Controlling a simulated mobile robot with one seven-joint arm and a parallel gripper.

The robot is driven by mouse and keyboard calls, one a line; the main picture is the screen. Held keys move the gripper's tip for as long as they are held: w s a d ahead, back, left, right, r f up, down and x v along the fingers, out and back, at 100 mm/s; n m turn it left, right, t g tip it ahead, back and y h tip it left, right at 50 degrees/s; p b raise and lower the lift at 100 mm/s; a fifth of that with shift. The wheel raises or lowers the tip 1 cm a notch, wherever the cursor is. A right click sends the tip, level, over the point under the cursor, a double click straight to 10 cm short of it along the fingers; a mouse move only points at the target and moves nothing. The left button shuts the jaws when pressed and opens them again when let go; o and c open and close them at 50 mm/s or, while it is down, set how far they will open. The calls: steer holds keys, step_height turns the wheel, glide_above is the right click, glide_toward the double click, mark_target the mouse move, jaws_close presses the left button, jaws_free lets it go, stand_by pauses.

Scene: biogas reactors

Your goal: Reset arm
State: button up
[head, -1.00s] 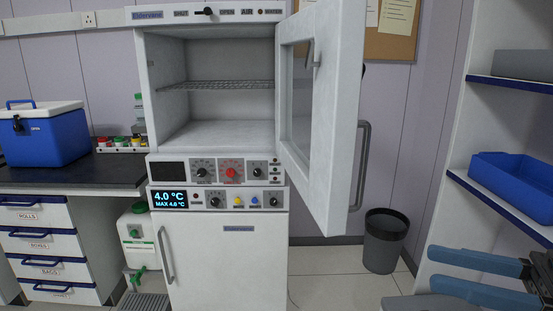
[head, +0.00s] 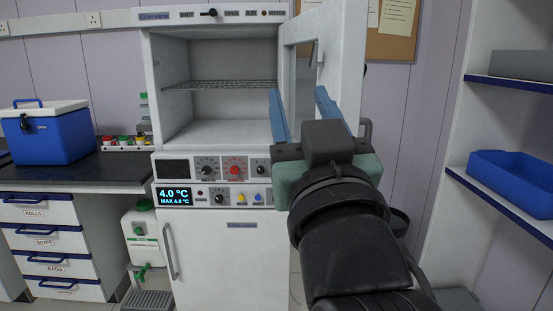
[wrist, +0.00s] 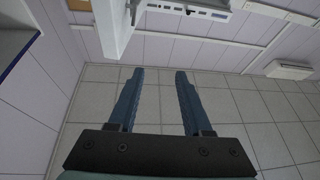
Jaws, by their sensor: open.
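My gripper (head: 302,110) is raised in front of the open cabinet door in the head view. Its two blue fingers are apart, point upward and hold nothing. In the wrist view the open gripper (wrist: 155,95) shows over a tiled floor, with nothing between the fingers. My arm and gripper hide part of the door and the cabinet's right lower side.
The upper cabinet (head: 215,130) stands open and its shelf is empty; its door (head: 342,60) swings out to the right. A lower unit (head: 225,255) is shut. A blue cooler box (head: 55,138) stands on the left counter. Shelves with a blue tray (head: 512,182) are at right.

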steer(key=s+a+r+m+t+h+p, duration=0.25)
steer(key=s+r+t, duration=0.25)
steer(key=s+r, duration=0.6)
step_height(320, 180, up, 16)
steer(key=p, duration=1.6)
steer(key=shift+s+p, duration=0.15)
steer(key=shift+p, duration=0.2)
steer(key=shift+a+f, duration=0.1)
steer(key=shift+f, duration=0.05)
